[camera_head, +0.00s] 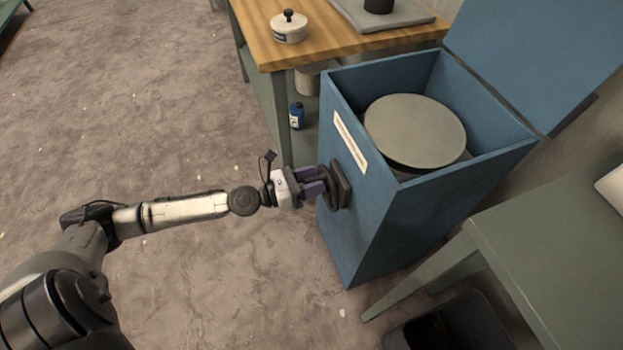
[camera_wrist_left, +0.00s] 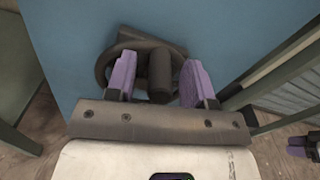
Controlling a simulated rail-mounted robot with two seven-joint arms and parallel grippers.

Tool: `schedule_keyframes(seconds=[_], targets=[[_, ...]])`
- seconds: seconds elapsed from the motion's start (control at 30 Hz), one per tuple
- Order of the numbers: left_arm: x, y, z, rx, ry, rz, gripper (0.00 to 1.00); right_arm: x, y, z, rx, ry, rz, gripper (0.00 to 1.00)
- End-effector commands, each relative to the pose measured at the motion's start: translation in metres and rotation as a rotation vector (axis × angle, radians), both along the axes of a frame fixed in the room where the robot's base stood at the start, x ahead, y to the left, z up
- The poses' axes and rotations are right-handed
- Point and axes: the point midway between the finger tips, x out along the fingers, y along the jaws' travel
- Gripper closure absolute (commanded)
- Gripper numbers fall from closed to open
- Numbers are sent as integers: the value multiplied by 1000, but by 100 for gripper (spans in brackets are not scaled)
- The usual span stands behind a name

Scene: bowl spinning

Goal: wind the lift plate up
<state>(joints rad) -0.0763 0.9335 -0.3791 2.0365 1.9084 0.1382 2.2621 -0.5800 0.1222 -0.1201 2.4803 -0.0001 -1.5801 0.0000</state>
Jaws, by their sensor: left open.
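The lift plate (camera_head: 415,130) is a round grey disc lying level inside the open top of a blue cabinet (camera_head: 365,230), a little below its rim. A dark handwheel (camera_head: 340,187) is mounted on the cabinet's left side. My left gripper (camera_head: 322,186) is at the handwheel. In the left wrist view, its purple fingers (camera_wrist_left: 160,82) stand apart on either side of the wheel's dark knob (camera_wrist_left: 160,72). A gap shows between knob and fingers. A small purple and dark piece at that view's right edge looks like part of my right gripper (camera_wrist_left: 303,147); its jaws are unclear.
The blue lid (camera_head: 545,55) stands open behind the cabinet. A wooden-topped table (camera_head: 335,40) with a lidded white pot (camera_head: 289,27) is at the back. A green table (camera_head: 560,250) and a dark bin (camera_head: 450,325) are at the right front. Floor left of the cabinet is clear.

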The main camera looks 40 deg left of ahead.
Motion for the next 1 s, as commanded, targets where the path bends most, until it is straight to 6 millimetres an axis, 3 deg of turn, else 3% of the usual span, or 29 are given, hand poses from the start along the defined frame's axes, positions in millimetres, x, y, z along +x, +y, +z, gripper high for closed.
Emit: schedule_keyframes(seconds=[0.07,0.53,1.0], targets=[[0,0,0,0,0,0,55,0,1,0,2,0,-1,57],[0,0,0,0,0,0,100,0,2,0,7,0,-4,57],[-4,-8,2,128,-64,1,100,0,-1,15,-3,1,1,57]])
